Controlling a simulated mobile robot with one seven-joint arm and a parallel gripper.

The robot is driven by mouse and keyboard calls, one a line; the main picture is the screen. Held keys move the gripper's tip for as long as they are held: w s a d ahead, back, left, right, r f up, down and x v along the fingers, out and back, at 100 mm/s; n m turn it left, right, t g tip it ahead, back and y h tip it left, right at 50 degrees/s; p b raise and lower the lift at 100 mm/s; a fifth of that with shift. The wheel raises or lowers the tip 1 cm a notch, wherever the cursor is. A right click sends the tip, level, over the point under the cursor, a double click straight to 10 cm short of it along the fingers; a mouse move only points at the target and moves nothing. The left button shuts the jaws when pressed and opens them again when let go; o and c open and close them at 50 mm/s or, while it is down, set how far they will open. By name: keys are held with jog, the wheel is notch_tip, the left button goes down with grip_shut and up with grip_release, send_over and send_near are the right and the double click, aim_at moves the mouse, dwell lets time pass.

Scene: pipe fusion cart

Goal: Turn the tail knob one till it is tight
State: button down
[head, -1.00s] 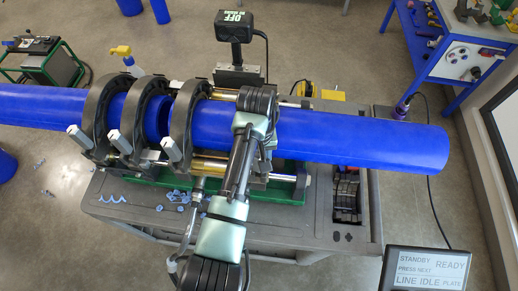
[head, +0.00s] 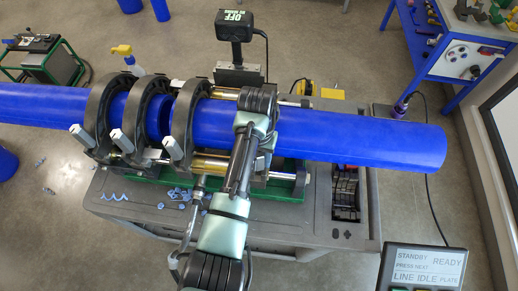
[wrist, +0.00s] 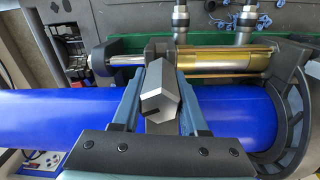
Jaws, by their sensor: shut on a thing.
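The tail knob (wrist: 160,92), a silver-grey faceted block with a dark notch, stands between my fingers in the wrist view. My gripper (wrist: 160,95) is shut on it, one blue-grey finger on each side. The knob sits over the blue pipe (wrist: 55,120), by a dark clamp part on the rod. In the head view my arm covers the knob and my fingertips. The blue pipe (head: 350,137) lies through the dark clamps of the cart.
Three dark clamp rings (head: 183,115) with similar grey knobs (head: 170,147) stand to the left. A brass cylinder (wrist: 215,60) and silver rod run beside the knob. Blue shavings (head: 178,194) lie on the grey cart. A status panel (head: 427,265) stands at the lower right.

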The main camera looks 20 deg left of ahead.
jog(key=shift+d+f+m, duration=0.1)
jog(key=shift+d+m, duration=0.05)
jog(key=shift+m, duration=0.85)
jog(key=shift+s+m+p, duration=0.1)
jog(key=shift+m+p, duration=0.2)
jog(key=shift+m, duration=1.2)
jog(key=shift+d+m, duration=0.1)
jog(key=shift+m, duration=1.4)
jog(key=shift+f+m, duration=0.1)
jog(key=shift+m, duration=1.4)
